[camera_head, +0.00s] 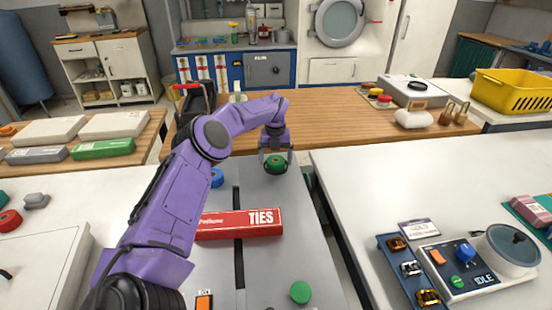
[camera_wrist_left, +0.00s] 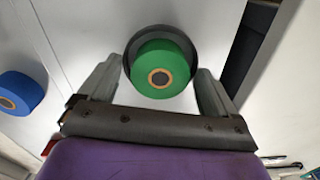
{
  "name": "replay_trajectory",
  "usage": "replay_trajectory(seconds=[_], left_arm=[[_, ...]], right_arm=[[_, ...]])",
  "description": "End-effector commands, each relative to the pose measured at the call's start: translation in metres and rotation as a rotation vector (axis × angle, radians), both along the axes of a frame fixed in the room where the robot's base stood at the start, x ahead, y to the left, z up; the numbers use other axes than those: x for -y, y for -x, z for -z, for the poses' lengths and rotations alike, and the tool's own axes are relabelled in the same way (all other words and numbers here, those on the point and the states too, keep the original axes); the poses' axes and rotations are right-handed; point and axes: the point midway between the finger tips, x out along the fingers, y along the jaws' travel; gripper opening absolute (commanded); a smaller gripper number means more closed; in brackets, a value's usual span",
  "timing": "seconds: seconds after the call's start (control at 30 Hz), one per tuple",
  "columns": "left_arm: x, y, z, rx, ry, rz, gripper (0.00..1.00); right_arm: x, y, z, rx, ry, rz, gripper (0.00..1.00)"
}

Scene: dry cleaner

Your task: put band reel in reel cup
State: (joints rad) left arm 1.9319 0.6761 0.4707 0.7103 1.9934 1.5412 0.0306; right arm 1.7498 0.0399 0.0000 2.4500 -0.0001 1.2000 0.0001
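A green band reel (camera_head: 276,163) with an orange-ringed core is at the far end of the grey strip. In the left wrist view the green reel (camera_wrist_left: 160,70) lies within the round rim of a dark cup (camera_wrist_left: 133,42), with the rim showing behind and beside it. How deep it sits is hard to tell. My left gripper (camera_head: 276,158) is above the reel, pointing down. In the wrist view its two fingers stand apart on either side, with gaps to the reel. My right gripper is not in view.
A blue reel (camera_head: 217,178) lies left of the cup, also in the wrist view (camera_wrist_left: 20,93). A red TIES box (camera_head: 240,224) lies across the grey strip. A green disc (camera_head: 300,292) is nearer. The white counter (camera_head: 400,175) to the right has clear room.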

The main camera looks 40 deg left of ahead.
Motion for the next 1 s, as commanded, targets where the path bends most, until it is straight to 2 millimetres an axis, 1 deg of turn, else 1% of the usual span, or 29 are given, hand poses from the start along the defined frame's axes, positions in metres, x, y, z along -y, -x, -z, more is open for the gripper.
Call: replay_trajectory(seconds=[0.13,0.2,0.27,0.37,0.5,0.6,0.7,0.8,1.0], left_arm=[[0.0,0.0,-0.002,0.0,0.0,0.0,0.92],[0.0,0.0,-0.008,0.001,-0.001,0.0,0.92],[0.0,-0.001,-0.013,0.003,0.0,0.0,0.92],[0.0,-0.001,-0.037,0.005,0.0,-0.002,0.92],[-0.001,0.0,-0.076,0.006,-0.001,-0.003,0.92],[-0.001,0.0,-0.099,0.002,-0.002,-0.001,0.92],[-0.001,0.0,-0.115,0.001,-0.001,-0.002,0.92],[-0.001,0.0,-0.123,0.0,0.0,0.0,0.92],[-0.001,0.001,-0.125,0.0,0.0,0.0,0.92]], right_arm=[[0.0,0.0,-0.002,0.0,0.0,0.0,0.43],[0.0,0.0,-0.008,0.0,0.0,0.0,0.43],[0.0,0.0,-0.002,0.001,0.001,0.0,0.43],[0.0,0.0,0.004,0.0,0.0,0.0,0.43],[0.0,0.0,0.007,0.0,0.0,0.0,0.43],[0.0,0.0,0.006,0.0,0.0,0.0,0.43],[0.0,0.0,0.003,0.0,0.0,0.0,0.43],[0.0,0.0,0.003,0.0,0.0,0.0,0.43],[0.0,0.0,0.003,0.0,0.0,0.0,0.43]])
